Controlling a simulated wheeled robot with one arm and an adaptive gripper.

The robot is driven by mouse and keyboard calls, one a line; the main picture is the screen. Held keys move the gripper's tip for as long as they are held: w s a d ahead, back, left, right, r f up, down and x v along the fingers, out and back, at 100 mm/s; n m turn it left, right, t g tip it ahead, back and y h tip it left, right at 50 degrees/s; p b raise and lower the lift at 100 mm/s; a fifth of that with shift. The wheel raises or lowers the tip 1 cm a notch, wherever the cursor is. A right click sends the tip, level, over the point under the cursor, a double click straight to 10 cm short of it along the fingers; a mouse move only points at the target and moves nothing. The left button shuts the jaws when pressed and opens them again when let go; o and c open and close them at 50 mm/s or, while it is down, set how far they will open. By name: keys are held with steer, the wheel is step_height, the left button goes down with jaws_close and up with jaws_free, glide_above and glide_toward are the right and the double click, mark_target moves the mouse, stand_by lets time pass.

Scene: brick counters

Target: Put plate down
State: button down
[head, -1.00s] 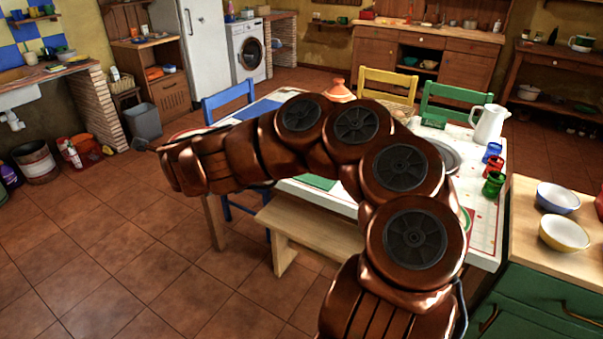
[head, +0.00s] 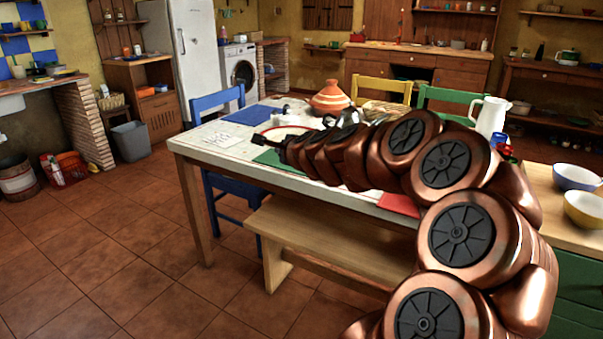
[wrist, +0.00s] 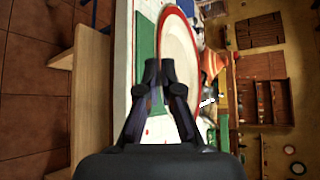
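The plate is white with a red rim; in the wrist view the plate (wrist: 178,48) shows at the fingertips, tilted steeply in that picture. My gripper (wrist: 160,68) has its two dark fingers close together, with the near edge of the plate between them. In the head view the red-rimmed plate (head: 288,131) shows partly behind my arm, over the white table (head: 215,143). I cannot tell whether its underside touches the tabletop. My arm hides much of the plate and the table's right part.
A green mat (head: 272,161), a blue mat (head: 252,115) and a red mat (head: 398,204) lie on the table. An orange striped tagine (head: 330,97) and a white pitcher (head: 490,116) stand behind. A wooden bench (head: 315,240) and several chairs surround the table.

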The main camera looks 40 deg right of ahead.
steer(key=s+d+f+b, duration=0.6)
steer(key=s+d+f, duration=0.1)
steer(key=s+f, duration=0.1)
steer(key=shift+h, duration=0.3)
steer(key=w+d, duration=0.2)
steer(key=w, duration=0.2)
steer(key=w+d+b, duration=0.1)
steer(key=w+d, duration=0.1)
steer(key=w, duration=0.3)
steer(key=w+d+f+b, duration=0.1)
steer(key=w+d, duration=0.2)
steer(key=w, duration=0.2)
steer(key=shift+f, duration=0.1)
step_height(320, 180, down, 4)
steer(key=shift+a+r+b, duration=0.1)
steer(key=shift+r+b, duration=0.15)
steer(key=shift+b, duration=0.9)
steer(key=c, duration=1.8)
jaws_free()
steer(key=shift+f, duration=0.1)
steer(key=shift+c, duration=0.2)
steer(key=shift+o, duration=1.2)
